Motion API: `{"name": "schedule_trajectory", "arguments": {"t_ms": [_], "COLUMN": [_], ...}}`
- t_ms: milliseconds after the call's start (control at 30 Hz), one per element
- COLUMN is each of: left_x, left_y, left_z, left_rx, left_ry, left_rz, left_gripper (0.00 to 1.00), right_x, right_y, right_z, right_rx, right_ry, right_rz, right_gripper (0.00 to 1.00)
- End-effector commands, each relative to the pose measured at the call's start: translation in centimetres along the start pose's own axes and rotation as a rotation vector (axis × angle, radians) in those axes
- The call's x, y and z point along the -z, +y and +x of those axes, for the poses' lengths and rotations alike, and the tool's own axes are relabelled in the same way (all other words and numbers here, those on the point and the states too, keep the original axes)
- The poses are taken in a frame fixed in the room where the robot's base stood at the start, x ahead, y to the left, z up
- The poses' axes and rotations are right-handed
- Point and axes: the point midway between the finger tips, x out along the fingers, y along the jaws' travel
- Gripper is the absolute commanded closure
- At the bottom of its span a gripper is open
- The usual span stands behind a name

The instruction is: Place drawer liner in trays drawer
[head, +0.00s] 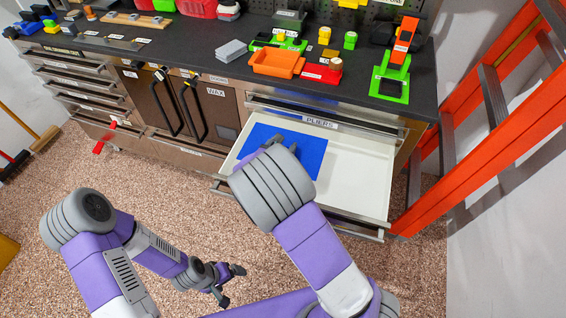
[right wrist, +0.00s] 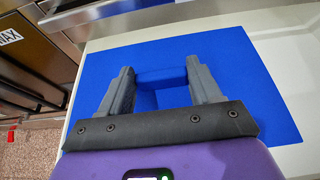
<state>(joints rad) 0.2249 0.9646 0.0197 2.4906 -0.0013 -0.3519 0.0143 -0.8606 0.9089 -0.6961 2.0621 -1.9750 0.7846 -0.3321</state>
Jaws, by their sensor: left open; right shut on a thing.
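The drawer liner is a flat blue sheet (head: 309,154) with a raised blue grip block. It lies in or just above the left part of an open, white-lined drawer (head: 355,185); any gap beneath it is hard to tell. In the right wrist view, my right gripper (right wrist: 160,78) is shut on the liner's block, with the blue sheet (right wrist: 240,62) spread around it. In the head view my right wrist hides part of the liner. My left gripper (head: 231,285) is open and empty, low over the floor. The open drawer's own label is not readable.
A closed drawer labelled PLIERS (head: 320,122) sits above the open one. An orange ladder (head: 480,130) stands close on the right. The worktop above holds an orange tray (head: 277,64), a grey stack (head: 231,51) and green holders (head: 390,82). The drawer's right side is empty.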

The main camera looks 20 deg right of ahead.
Motion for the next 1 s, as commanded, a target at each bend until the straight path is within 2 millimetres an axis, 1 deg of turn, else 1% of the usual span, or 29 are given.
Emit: {"name": "schedule_trajectory", "arguments": {"t_ms": [33, 267, 400, 500, 767, 1000], "left_x": [0.0, 0.1, 0.1, 0.1, 0.1, 0.1], "left_y": [-0.2, -0.4, -0.8, -0.9, -0.9, -0.9], "left_z": [0.6, 1.1, 2.1, 2.5, 2.3, 2.3], "left_rx": [0.0, 0.0, 0.0, 0.0, 0.0, 0.0], "left_ry": [0.0, 0.0, 0.0, 0.0, 0.0, 0.0], "left_rz": [0.0, 0.0, 0.0, 0.0, 0.0, 0.0], "left_gripper": [0.09, 0.09, 0.09, 0.09, 0.09, 0.09], "right_x": [0.9, 2.3, 4.2, 5.2, 5.1, 5.7], "right_y": [0.0, 0.0, 0.0, 0.0, 0.0, 0.0], "right_z": [0.4, 1.0, 1.8, 2.2, 2.2, 2.5], "right_rx": [0.0, 0.001, 0.001, 0.0, 0.0, 0.001], "right_ry": [-0.002, -0.003, -0.002, -0.003, -0.003, -0.003], "right_rz": [-0.002, 0.001, -0.002, -0.001, 0.002, 0.001], "right_gripper": [0.78, 0.78, 0.78, 0.78, 0.78, 0.78]}}
